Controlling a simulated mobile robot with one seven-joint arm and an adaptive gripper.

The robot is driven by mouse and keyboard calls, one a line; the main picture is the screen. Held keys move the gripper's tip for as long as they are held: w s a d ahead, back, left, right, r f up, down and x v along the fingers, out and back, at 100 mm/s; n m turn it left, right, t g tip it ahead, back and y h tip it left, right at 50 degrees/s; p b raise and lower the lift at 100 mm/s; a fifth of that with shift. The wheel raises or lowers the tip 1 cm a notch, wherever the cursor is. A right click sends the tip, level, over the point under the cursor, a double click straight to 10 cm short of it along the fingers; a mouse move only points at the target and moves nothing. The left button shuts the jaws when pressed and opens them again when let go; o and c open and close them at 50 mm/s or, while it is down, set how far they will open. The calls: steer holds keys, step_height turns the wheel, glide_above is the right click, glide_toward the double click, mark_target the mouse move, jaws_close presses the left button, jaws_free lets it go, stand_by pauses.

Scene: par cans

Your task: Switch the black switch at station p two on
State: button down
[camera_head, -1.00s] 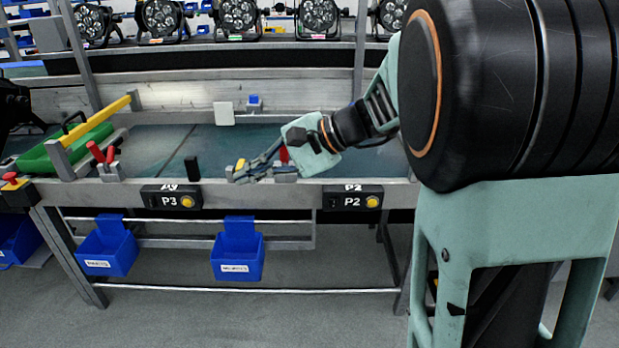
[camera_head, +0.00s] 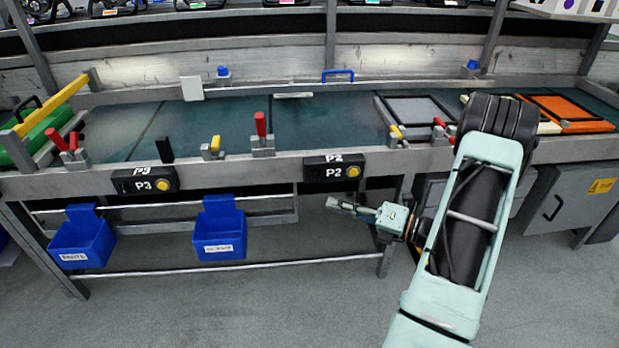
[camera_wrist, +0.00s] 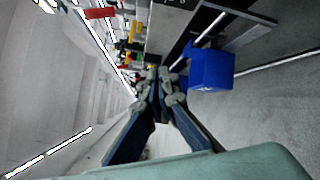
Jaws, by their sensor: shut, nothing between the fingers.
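The station P2 box (camera_head: 335,168) is a black box on the front rail of the bench, with a white P2 label and a round yellow button (camera_head: 353,171). A separate black switch on it is too small to make out. My gripper (camera_head: 333,204) is shut and empty, pointing left, below the P2 box and in front of the bench, apart from it. In the wrist view its fingers (camera_wrist: 158,76) meet at the tips.
The P3 box (camera_head: 145,182) is farther left, with a black upright block (camera_head: 164,150) above it. Blue bins (camera_head: 219,229) hang below. The floor in front is clear.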

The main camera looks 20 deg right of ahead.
steer(key=d+m+t, duration=0.1)
steer(key=m, duration=0.1)
steer(key=s+d+f+m+t+h, duration=0.1)
steer(key=d+m, duration=0.1)
steer(key=d+m+t+h, duration=0.1)
steer(key=m, duration=0.1)
steer(key=shift+s+d+f, duration=0.15)
steer(key=shift+s+f, duration=0.05)
steer(key=shift+s, duration=0.1)
steer(key=b, duration=0.3)
glide_toward(315, 176)
steer(key=w+a+r, duration=0.1)
steer(key=w+a, duration=0.3)
steer(key=a, duration=0.1)
steer(key=shift+w+d+r, duration=0.15)
steer(key=shift+w+r, duration=0.25)
steer(key=shift+w, duration=0.25)
steer(key=shift+r, duration=0.1)
